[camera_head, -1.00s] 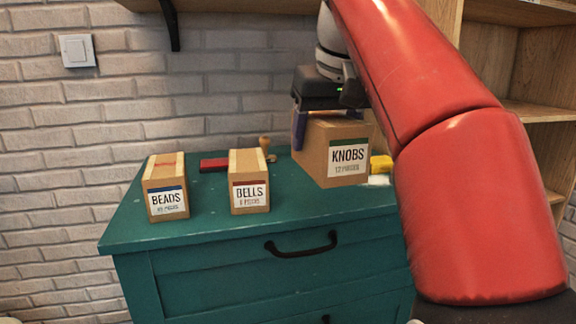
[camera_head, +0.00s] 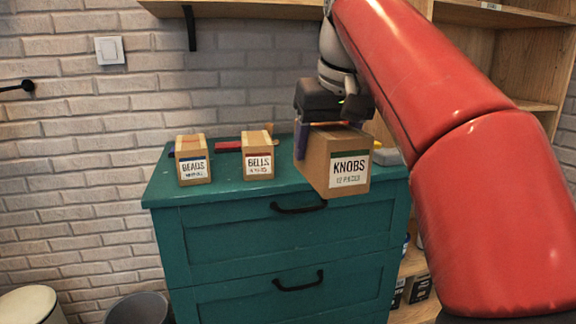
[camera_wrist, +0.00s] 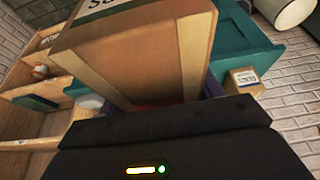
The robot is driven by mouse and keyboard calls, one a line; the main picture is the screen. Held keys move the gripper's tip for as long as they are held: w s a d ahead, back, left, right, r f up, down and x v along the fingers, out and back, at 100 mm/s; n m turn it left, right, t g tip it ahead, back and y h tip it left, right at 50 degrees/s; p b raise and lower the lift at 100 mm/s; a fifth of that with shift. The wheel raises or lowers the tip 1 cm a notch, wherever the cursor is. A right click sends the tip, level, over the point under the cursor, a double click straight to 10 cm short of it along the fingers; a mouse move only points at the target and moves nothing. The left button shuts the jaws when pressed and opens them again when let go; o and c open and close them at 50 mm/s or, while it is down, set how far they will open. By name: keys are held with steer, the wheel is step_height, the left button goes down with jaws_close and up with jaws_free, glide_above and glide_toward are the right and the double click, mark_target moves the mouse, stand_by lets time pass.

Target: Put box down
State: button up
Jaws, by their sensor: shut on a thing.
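A brown cardboard box labelled KNOBS (camera_head: 335,160) hangs from my gripper (camera_head: 333,118), which is shut on it from above. In the head view the box appears in front of the green dresser's (camera_head: 230,222) right part. The box fills the middle of the wrist view (camera_wrist: 140,55), with my gripper's dark body (camera_wrist: 180,140) below it. One bluish finger shows at the box's left side in the head view; the other finger is mostly hidden.
Boxes labelled BEADS (camera_head: 193,160) and BELLS (camera_head: 258,157) stand on the dresser top. A flat red item (camera_head: 228,146) lies behind them. A wooden shelf (camera_head: 470,70) stands at the right. Bins (camera_head: 138,309) stand on the floor at the lower left.

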steer(key=d+f+m, duration=0.1)
steer(key=d+f, duration=0.2)
steer(key=f, duration=1.6)
steer(key=w+d+f+m, duration=0.1)
steer(key=d+f, duration=0.2)
steer(key=f, duration=1.6)
steer(key=d+f+m+h, duration=0.1)
steer(key=d+f, duration=0.2)
steer(key=f, duration=1.7)
steer(key=shift+w+d, duration=0.15)
steer(key=shift+w, duration=0.2)
